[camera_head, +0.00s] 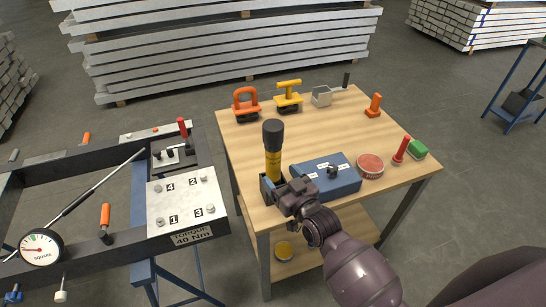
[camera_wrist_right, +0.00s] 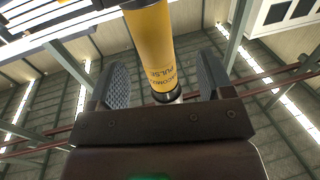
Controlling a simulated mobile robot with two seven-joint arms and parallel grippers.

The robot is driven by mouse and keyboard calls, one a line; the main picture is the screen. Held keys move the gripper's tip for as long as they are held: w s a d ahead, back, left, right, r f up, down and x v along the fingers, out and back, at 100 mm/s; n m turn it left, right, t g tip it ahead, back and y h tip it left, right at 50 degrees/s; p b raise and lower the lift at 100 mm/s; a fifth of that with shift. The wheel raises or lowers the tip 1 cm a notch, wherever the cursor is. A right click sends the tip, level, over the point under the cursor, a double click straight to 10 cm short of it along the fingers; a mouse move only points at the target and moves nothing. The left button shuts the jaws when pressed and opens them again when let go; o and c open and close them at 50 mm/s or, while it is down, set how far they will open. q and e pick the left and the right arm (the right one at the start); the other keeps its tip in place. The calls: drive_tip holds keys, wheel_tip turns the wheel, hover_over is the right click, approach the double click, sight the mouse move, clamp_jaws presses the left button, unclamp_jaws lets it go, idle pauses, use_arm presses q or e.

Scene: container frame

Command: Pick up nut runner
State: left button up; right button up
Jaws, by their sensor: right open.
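The nut runner (camera_head: 273,160), yellow with a black top, stands upright in a dark blue holder (camera_head: 266,192) at the table's front left. My right gripper (camera_head: 284,189) is beside it, low and just to the right. In the right wrist view the yellow body of the nut runner (camera_wrist_right: 153,45) lies between the two spread fingers of my right gripper (camera_wrist_right: 164,72), with a gap visible on each side. The tool's lower end is partly hidden by the holder and gripper. My left gripper is not in view.
A blue box (camera_head: 335,181) stands close to the right of my right gripper on the wooden table (camera_head: 320,128). A red round tin (camera_head: 370,166) and a red-handled tool (camera_head: 401,150) stand farther right. A steel frame with a numbered bolt plate (camera_head: 187,198) is at left.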

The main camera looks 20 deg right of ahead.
sight(277, 169)
drive_tip(key=shift+d+x, duration=0.15)
drive_tip(key=shift+x, duration=1.2)
drive_tip(key=shift+d+x, duration=0.15)
drive_tip(key=shift+x, duration=1.2)
drive_tip(key=shift+f, duration=0.1)
drive_tip(key=shift+c, duration=0.2)
drive_tip(key=c, duration=1.2)
drive_tip(key=shift+c, duration=0.7)
